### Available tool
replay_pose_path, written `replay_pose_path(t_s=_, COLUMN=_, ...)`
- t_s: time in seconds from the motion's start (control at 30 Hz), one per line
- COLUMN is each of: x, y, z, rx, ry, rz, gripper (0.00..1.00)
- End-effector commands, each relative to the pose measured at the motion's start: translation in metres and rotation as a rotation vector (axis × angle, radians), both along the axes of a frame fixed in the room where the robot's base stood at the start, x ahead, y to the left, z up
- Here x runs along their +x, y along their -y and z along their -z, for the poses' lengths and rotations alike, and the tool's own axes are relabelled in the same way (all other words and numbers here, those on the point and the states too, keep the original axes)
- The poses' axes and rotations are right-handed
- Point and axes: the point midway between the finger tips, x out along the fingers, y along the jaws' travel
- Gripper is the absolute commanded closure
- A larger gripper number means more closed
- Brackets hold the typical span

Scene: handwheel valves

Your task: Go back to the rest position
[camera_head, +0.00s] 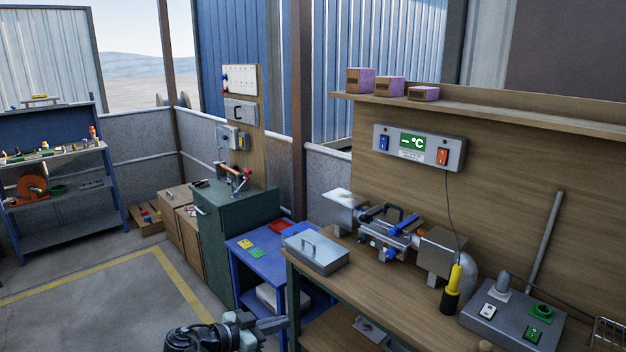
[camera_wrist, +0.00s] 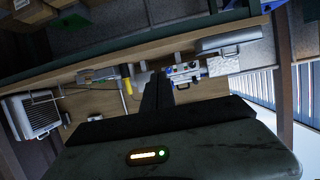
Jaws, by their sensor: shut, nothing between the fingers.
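My gripper (camera_wrist: 157,88) shows in the wrist view with its two dark fingers together and nothing between them. Its broad housing, with a small lit indicator, fills the bottom of that view. In the head view part of my arm's end shows at the bottom edge, left of the wooden workbench (camera_head: 391,274) and in front of the blue low table (camera_head: 262,262).
The bench bears a grey metal case (camera_head: 316,254), a clamp-like device with blue handles (camera_head: 390,232), a yellow-and-black tool (camera_head: 453,285) and a switch box (camera_head: 513,316). A green cabinet (camera_head: 236,225) stands behind the blue table. Open floor (camera_head: 110,300) lies at the left.

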Motion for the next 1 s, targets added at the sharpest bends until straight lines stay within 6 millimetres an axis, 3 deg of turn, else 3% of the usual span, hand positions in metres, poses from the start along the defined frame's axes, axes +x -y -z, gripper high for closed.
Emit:
replay_pose_path(t_s=0.27, x=0.024, y=0.058, z=-0.016, rx=0.002, ry=0.0, rz=0.107, gripper=1.0)
replay_pose_path(t_s=0.47, x=0.039, y=0.133, z=-0.026, rx=0.028, ry=-0.021, rz=0.234, gripper=1.0)
replay_pose_path(t_s=0.57, x=0.042, y=0.183, z=-0.025, rx=0.077, ry=-0.062, rz=0.32, gripper=1.0)
replay_pose_path(t_s=0.7, x=0.032, y=0.266, z=-0.012, rx=0.186, ry=-0.233, rz=0.422, gripper=1.0)
replay_pose_path(t_s=0.8, x=0.014, y=0.314, z=0.006, rx=0.302, ry=-0.435, rz=0.423, gripper=1.0)
replay_pose_path(t_s=0.9, x=-0.005, y=0.339, z=0.024, rx=0.441, ry=-0.652, rz=0.318, gripper=1.0)
replay_pose_path(t_s=1.0, x=-0.017, y=0.334, z=0.041, rx=0.558, ry=-0.833, rz=0.112, gripper=1.0)
